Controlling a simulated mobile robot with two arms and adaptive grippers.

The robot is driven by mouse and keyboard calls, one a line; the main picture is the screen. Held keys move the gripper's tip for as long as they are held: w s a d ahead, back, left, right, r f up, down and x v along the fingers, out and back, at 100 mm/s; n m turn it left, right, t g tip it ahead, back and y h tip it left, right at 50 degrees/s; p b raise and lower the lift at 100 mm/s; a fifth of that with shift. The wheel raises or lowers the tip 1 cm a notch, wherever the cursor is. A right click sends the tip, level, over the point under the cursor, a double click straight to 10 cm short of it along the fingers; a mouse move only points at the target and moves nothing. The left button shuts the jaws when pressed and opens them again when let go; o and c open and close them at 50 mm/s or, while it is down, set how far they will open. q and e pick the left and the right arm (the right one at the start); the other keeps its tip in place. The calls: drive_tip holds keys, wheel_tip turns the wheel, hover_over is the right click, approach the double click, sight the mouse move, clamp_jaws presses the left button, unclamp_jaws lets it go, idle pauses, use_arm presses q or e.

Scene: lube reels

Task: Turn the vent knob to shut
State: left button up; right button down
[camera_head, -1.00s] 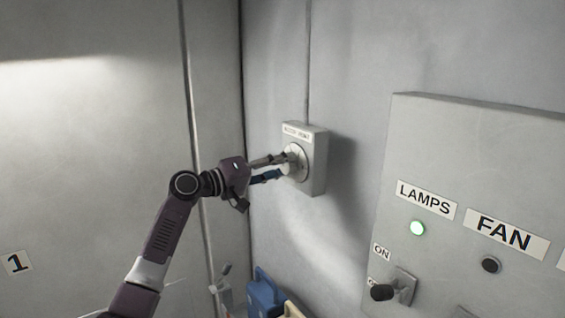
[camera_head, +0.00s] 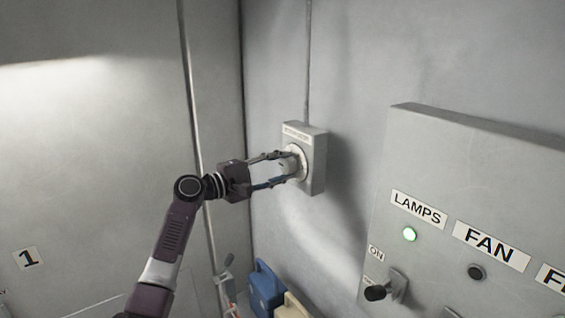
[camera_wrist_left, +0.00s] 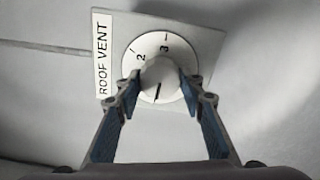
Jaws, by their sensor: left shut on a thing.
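The roof vent box (camera_head: 319,165) is a small grey box on the wall, and its ROOF VENT label shows in the left wrist view (camera_wrist_left: 102,55). Its white dial (camera_wrist_left: 178,47) shows the marks 2 and 3; its lower part is hidden. The round grey vent knob (camera_wrist_left: 160,74) has a dark pointer line that points down and slightly left in the wrist view, away from the 2 and 3. My left gripper (camera_head: 288,164) is shut on the knob, with one finger on each side of it. My right gripper is not in view.
A blue container (camera_head: 265,288) stands below the vent box. The wall around the box is clear.

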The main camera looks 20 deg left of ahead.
use_arm(q)
drive_tip(key=shift+a+n, duration=0.1)
drive_tip(key=shift+n, duration=0.2)
idle(0.4)
drive_tip(key=o, duration=1.2)
drive_tip(key=shift+c, duration=0.2)
drive_tip(key=v, duration=1.2)
drive_tip(key=shift+f, duration=0.1)
